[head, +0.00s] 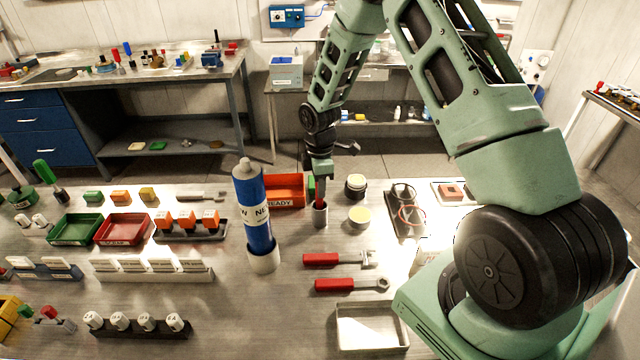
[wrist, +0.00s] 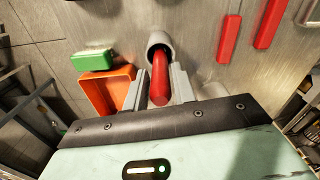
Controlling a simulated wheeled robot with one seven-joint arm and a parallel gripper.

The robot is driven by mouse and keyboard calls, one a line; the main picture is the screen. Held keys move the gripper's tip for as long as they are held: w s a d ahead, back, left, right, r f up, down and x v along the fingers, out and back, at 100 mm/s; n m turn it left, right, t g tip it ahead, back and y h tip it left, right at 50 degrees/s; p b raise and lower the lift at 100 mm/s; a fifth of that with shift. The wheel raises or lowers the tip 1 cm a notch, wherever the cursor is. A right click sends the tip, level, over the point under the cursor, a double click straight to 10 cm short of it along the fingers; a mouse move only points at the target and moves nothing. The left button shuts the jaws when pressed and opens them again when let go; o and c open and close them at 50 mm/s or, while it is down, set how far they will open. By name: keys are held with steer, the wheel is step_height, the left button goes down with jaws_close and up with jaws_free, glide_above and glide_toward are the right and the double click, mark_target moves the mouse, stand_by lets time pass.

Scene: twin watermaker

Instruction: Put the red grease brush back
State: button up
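The red grease brush (wrist: 160,80) stands upright with its lower end in a grey cup (head: 320,215). Its red handle also shows in the head view (head: 320,192), under my gripper. The cup's rim shows in the wrist view (wrist: 160,39). My gripper (wrist: 160,88) points down at the cup, with one finger on each side of the handle and close against it; it appears shut on the brush. The brush's lower end is hidden inside the cup.
A blue grease cartridge (head: 253,205) stands tall to the left, near the orange READY bin (head: 285,189). Two open tins (head: 359,216) stand close on the right. Red-handled wrenches (head: 322,260) and an empty tray (head: 371,327) lie in front.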

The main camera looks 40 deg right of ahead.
steer(key=shift+o, duration=0.9)
steer(key=shift+r, duration=0.1)
step_height(320, 180, up, 12)
steer(key=b, duration=0.3)
steer(key=shift+b, duration=0.35)
